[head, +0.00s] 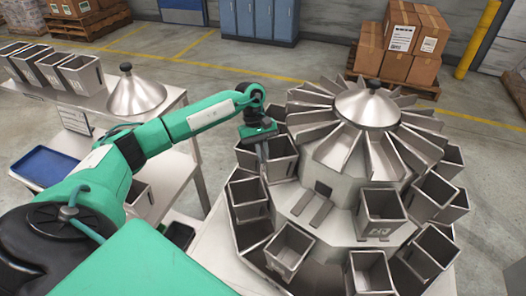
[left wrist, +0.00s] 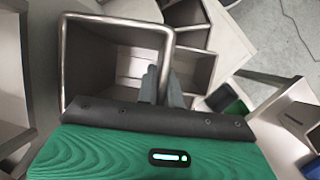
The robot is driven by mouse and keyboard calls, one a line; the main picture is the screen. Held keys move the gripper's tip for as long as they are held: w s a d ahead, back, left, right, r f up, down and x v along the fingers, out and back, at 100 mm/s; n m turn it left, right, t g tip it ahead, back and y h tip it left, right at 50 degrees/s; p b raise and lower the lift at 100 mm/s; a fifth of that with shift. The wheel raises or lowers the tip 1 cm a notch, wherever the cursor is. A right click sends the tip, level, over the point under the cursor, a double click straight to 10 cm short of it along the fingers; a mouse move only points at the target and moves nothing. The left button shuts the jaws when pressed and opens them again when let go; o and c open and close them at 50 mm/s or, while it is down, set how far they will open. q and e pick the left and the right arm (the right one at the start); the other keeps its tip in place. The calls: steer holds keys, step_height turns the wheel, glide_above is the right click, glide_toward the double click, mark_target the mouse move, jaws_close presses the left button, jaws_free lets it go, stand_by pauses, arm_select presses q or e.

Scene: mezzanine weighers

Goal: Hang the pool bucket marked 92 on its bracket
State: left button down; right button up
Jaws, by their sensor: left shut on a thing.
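My left gripper (head: 264,152) is shut on the rim of a steel pool bucket (head: 283,166) at the left side of the weigher (head: 333,230). In the left wrist view, the fingers (left wrist: 160,88) grip the wall of this open, empty-looking bucket (left wrist: 110,52). No number shows on it, so I cannot tell if it is the one marked 92. A bare bracket with two prongs (head: 314,212) sticks out of the weigher's front below a dark square opening. A bucket right of it (head: 380,212) carries a mark too small to read surely. My right gripper is not in view.
More buckets ring the weigher, including a marked one at the front (head: 289,250). Radial steel chutes and a cone (head: 368,107) rise above. At left, a side table holds several buckets (head: 82,75) and a cone lid (head: 135,97). A blue tray (head: 42,167) lies lower.

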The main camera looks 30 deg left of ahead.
arm_select(q)
steer(key=c, duration=1.5)
jaws_free()
steer(key=shift+c, duration=0.2)
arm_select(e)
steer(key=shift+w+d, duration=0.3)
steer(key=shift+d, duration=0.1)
